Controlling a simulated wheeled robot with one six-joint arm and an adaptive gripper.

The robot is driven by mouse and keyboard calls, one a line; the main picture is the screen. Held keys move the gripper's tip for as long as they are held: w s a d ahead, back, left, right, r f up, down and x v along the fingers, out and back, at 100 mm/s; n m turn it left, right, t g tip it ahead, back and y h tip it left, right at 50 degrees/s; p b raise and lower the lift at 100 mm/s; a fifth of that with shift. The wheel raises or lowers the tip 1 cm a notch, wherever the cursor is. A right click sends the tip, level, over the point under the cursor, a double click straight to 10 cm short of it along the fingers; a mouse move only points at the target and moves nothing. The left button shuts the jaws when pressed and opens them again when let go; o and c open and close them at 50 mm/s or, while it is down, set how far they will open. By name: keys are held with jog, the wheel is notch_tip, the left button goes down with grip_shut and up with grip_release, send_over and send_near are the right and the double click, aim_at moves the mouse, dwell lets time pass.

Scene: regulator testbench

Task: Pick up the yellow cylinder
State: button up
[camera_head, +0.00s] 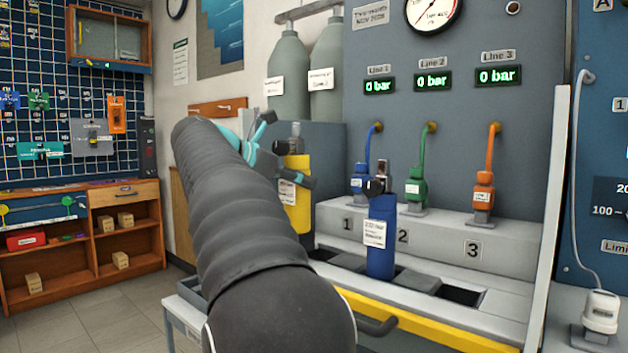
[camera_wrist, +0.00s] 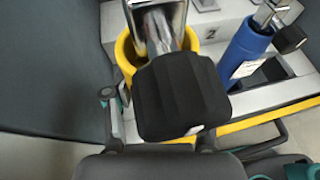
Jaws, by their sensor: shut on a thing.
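The yellow cylinder (camera_head: 302,208) is upright at the left end of the test bench, with a white label and a metal valve on top. In the wrist view its yellow body (camera_wrist: 124,52) shows below the valve and the black knob (camera_wrist: 182,97). My gripper (camera_head: 281,150), black with teal parts, is at the cylinder's top and shut on it around the knob. The finger contacts are partly hidden. I cannot tell whether the cylinder's base touches a surface.
A blue cylinder (camera_head: 381,240) stands in the bench close to the right. A yellow front rail (camera_head: 430,331) edges the bench (camera_head: 340,222). Two grey gas bottles (camera_head: 288,75) stand behind.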

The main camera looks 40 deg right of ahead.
jog(key=w+a, duration=0.1)
jog(key=a, duration=1)
jog(key=shift+w+a, duration=0.2)
jog(key=shift+w, duration=0.05)
jog(key=shift+r, duration=0.1)
